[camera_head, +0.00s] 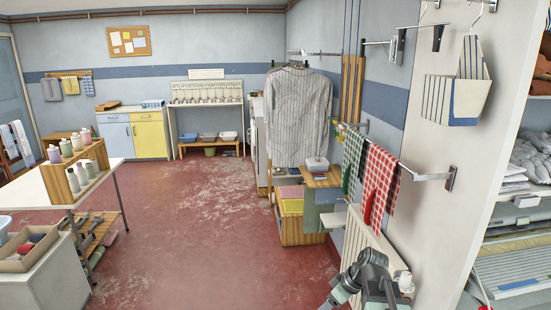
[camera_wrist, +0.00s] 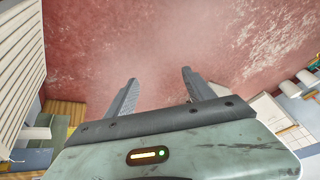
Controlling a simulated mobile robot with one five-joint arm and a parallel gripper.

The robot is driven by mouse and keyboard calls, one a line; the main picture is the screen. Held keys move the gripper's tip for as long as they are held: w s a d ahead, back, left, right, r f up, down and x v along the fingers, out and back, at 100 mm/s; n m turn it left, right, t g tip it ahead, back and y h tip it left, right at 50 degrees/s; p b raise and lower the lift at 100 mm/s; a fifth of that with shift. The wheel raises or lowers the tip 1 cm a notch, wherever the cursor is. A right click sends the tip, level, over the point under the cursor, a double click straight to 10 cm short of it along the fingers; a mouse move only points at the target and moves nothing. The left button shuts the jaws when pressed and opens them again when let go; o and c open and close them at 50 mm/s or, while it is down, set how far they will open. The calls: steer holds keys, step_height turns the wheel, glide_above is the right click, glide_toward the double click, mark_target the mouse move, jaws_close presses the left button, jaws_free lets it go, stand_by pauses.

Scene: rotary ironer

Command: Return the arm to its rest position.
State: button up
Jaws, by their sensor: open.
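My gripper (camera_wrist: 158,80) shows in the wrist view with its two dark fingers apart and nothing between them. Red floor fills the view beyond the fingertips. In the head view, part of my grey-green arm (camera_head: 366,276) shows at the bottom, right of centre, in front of the white radiator. The rest of the arm is cut off by the lower edge, and I cannot make out the fingertips there.
The white radiator (camera_head: 365,238) and a rail with checked towels (camera_head: 380,188) are close to the arm. A white wall panel (camera_head: 447,160) stands to the right. A table with bottles (camera_head: 38,190) is at left. The red floor (camera_head: 200,235) between is clear.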

steer(key=s+a+m+g+h+p, duration=0.1)
steer(key=s+a+h, duration=0.1)
steer(key=s+a, duration=0.3)
steer(key=shift+s+d+f+m+g+h, duration=0.25)
steer(key=shift+d+m+h, duration=0.35)
steer(key=shift+m, duration=0.8)
steer(key=shift+s+d+f+m+g+h, duration=0.15)
steer(key=shift+s+d+m+h, duration=0.2)
steer(key=shift+d+m, duration=0.75)
steer(key=shift+s+d+f+m+g+h, duration=0.15)
steer(key=shift+s+d+m+g+h, duration=0.3)
steer(key=shift+m, duration=1.25)
steer(key=shift+w+a+t, duration=0.1)
steer(key=shift+w+t, duration=0.1)
steer(key=shift+t, duration=0.05)
